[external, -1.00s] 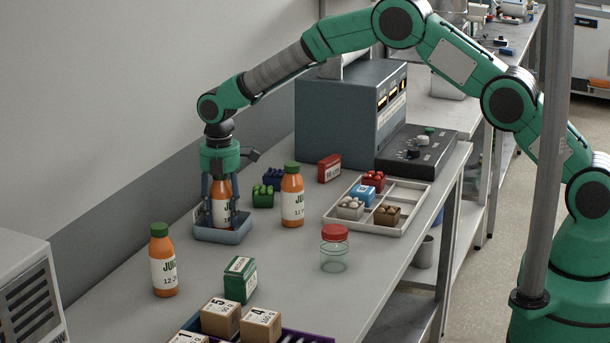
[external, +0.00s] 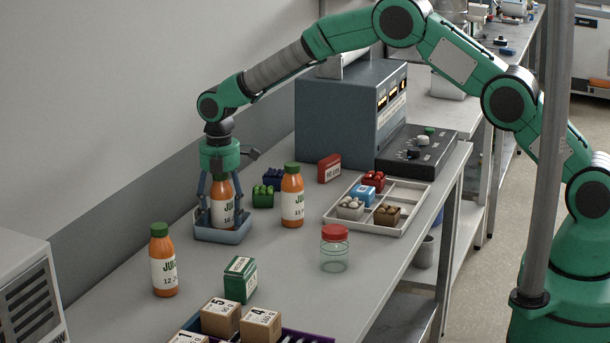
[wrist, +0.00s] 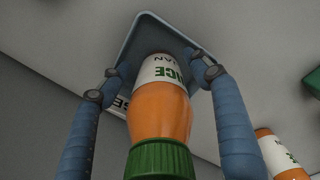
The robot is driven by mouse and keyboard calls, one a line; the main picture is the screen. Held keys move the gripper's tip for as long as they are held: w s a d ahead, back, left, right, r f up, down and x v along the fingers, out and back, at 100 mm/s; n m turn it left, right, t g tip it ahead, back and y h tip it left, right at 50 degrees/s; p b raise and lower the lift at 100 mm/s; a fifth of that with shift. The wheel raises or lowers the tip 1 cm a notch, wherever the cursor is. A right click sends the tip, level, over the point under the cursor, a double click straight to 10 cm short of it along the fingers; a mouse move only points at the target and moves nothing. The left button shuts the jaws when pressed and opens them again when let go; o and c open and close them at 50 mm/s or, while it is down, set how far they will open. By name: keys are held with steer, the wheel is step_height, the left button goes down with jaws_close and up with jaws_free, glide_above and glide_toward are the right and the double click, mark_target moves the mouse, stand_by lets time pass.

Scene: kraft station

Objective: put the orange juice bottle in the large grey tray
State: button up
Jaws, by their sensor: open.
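An orange juice bottle (external: 223,205) with a white label stands in a blue-grey tray (external: 224,239) near the wall. My gripper (external: 222,217) is above the tray, with its fingers apart on either side of this bottle. In the wrist view the bottle (wrist: 161,108) has its green cap toward the camera, and both fingers (wrist: 160,68) are spread beside it. The tray's rim (wrist: 128,37) shows around the bottle's far end. Two more juice bottles stand on the table: one to the right of the tray (external: 292,198) and one in front left (external: 163,262).
A red-lidded jar (external: 334,250), a green box (external: 240,280) and a purple crate (external: 300,337) with cartons are nearer the front. A grey machine (external: 345,115) stands behind.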

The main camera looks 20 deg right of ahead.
step_height(320, 180, up, 12)
steer(key=shift+f+p, duration=0.2)
steer(key=shift+p, duration=0.65)
stand_by(0.5)
